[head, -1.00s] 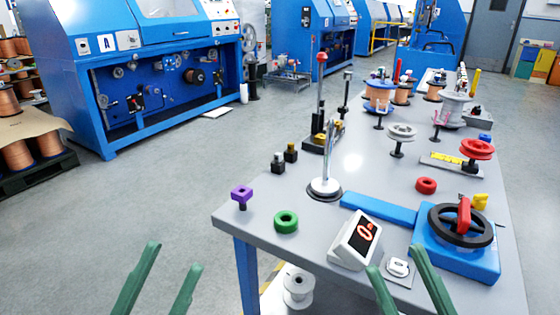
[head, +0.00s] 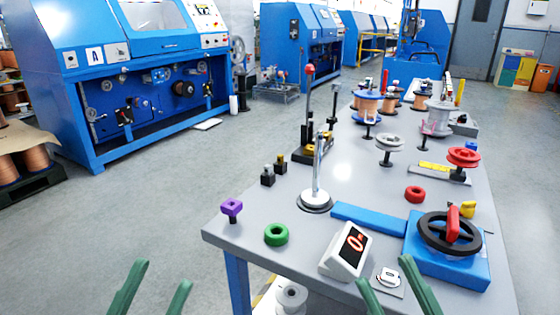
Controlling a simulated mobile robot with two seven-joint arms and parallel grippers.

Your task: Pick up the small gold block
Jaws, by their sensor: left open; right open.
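In the head view, a small gold piece (head: 310,150) sits on a dark stand base beside the upright posts, on the table's left side. It is partly hidden by the posts. Just left of it stand two small dark blocks with knobs, one with a gold-brown top (head: 281,162) and one with a grey top (head: 267,177). I cannot tell which of these is the gold block. My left gripper (head: 163,275) is open and empty, low and left of the table's front corner. My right gripper (head: 387,268) is open and empty over the table's front edge. Both are well short of the pieces.
A grey table (head: 370,185) carries a chrome post (head: 317,180), a green ring (head: 276,235), a purple knob (head: 231,208), a tilted display (head: 346,250), and a blue fixture with a black wheel (head: 450,232). Spools stand farther back. Open floor lies left of the table.

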